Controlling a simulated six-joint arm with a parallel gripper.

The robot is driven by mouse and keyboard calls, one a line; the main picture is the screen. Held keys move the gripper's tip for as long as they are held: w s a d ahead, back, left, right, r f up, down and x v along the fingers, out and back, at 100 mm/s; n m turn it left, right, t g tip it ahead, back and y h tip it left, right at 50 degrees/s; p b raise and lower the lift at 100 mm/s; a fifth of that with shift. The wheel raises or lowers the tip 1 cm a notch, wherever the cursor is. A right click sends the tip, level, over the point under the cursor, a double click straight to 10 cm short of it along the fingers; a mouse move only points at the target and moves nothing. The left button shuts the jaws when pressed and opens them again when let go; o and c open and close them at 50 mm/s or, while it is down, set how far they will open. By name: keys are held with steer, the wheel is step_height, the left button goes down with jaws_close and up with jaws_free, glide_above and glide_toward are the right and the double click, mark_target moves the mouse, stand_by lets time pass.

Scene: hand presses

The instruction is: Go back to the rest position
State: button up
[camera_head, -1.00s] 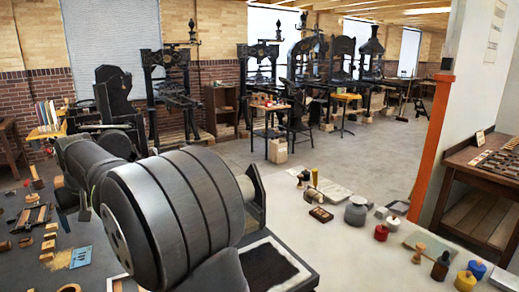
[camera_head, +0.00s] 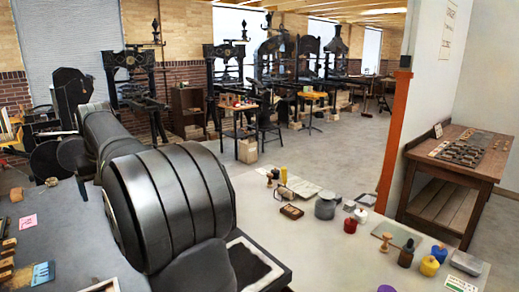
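My own arm (camera_head: 165,200) fills the left middle of the head view, with a big dark ribbed cylinder nearest the camera and a thinner link running back to the left. My gripper does not show; its fingers are out of the picture or hidden behind the arm, so whether it holds anything cannot be seen. The task names no other object.
Right of my arm, a pale table (camera_head: 315,245) bears a grey pot (camera_head: 325,209), a red jar (camera_head: 350,226), a yellow jar (camera_head: 429,266) and a dark bottle (camera_head: 406,254). A black-framed pad (camera_head: 270,270) lies close beside the arm. Hand presses (camera_head: 133,75) stand behind.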

steer(key=shift+m, duration=0.3)
steer(key=w+d, duration=0.3)
steer(key=shift+w+d, duration=0.1)
